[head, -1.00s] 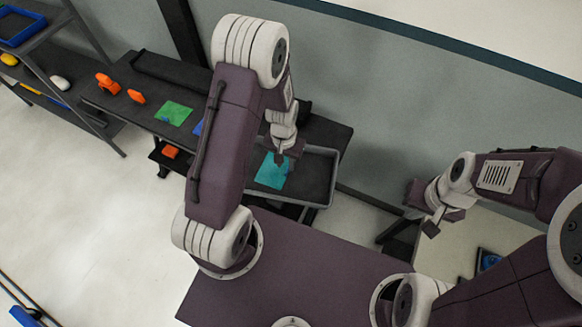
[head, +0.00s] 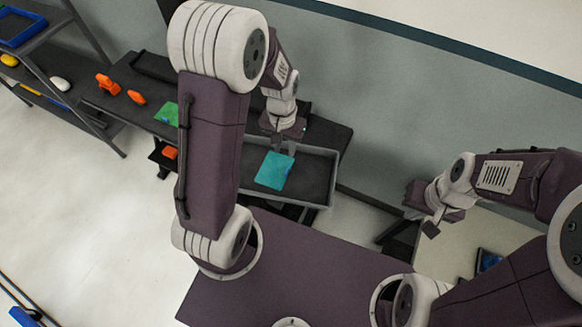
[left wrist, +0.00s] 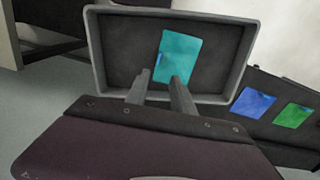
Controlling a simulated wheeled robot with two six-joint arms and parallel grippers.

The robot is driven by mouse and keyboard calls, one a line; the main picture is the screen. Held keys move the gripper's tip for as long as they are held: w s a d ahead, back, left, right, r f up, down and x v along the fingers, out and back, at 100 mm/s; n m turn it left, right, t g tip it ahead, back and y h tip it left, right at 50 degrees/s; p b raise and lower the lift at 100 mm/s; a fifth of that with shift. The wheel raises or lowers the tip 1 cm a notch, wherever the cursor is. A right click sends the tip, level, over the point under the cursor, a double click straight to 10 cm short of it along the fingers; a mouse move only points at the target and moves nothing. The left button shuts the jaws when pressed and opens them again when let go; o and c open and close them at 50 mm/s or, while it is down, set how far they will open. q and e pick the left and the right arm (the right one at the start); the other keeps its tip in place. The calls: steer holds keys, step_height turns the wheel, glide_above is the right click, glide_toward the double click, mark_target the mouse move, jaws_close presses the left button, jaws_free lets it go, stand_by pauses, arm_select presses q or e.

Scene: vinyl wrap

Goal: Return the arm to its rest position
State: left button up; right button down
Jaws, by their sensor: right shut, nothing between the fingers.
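My left gripper (head: 284,146) hangs above the grey tray (head: 322,205) at the end of the dark bench. In the left wrist view its two fingers (left wrist: 159,84) are apart with nothing between them. A teal sheet (head: 274,171) lies flat in the tray, below and apart from the fingers; it also shows in the left wrist view (left wrist: 178,57). My right gripper (head: 432,226) is shut and empty at the right, above a pale surface.
A green sheet (head: 168,113) and orange tools (head: 108,84) lie on the dark bench (head: 133,111). A blue sheet (left wrist: 252,103) shows beside the tray in the left wrist view. A shelf (head: 60,40) stands at the far left. The floor (head: 80,220) at the left is open.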

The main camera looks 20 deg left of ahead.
arm_select(q)
steer(key=s+d+r+t, duration=0.1)
steer(key=s+r, duration=0.3)
steer(key=s, duration=0.4)
steer(key=shift+s, duration=0.3)
steer(key=shift+w, duration=0.15)
stand_by(0.3)
